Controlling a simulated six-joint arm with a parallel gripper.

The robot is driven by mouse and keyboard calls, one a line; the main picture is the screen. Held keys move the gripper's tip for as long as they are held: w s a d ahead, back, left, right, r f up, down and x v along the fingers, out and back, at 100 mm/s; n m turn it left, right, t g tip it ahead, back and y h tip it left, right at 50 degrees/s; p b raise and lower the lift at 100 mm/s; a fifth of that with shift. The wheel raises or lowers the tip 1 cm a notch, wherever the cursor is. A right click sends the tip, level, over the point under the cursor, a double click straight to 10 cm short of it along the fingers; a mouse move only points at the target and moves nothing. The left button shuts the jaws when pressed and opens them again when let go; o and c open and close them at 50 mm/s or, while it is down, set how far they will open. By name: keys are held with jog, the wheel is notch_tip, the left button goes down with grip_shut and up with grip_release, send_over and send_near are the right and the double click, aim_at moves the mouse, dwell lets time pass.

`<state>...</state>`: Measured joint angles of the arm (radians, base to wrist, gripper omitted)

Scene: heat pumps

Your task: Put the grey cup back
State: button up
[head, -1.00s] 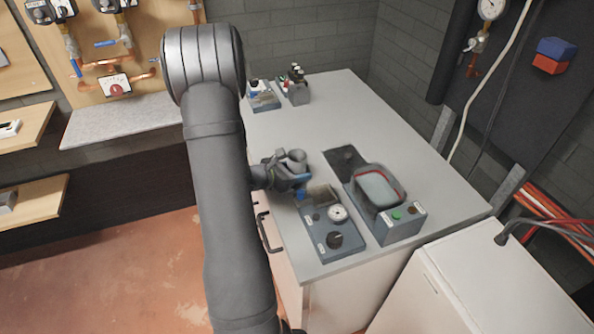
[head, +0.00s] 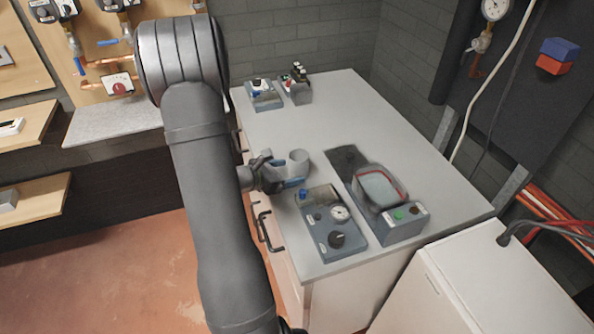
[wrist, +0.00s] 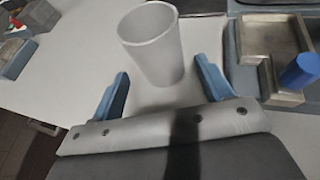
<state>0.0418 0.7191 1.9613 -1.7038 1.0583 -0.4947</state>
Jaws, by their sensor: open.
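The grey cup (head: 300,163) stands upright on the grey worktop, just behind the control box with the gauge. In the wrist view the cup (wrist: 152,45) looks empty and stands just beyond my fingertips. My gripper (head: 285,183) is at the worktop's left side, next to the cup. In the wrist view my gripper (wrist: 163,82) has its two blue fingers spread, with a gap between them and the cup. The cup's base is partly hidden by the gripper in the head view.
The gauge box (head: 335,238) has a shallow tray, and a blue knob (wrist: 302,70) close to my right finger. A second box (head: 408,222) with a red-rimmed part stands right of it. Small devices (head: 264,94) stand at the back. The middle of the worktop is clear.

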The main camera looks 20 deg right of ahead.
aim_at(292, 170)
jog(key=v, duration=0.7)
jog(key=shift+a, duration=0.1)
jog(key=x, duration=1.2)
jog(key=shift+r, duration=0.45)
jog(key=shift+f, duration=0.1)
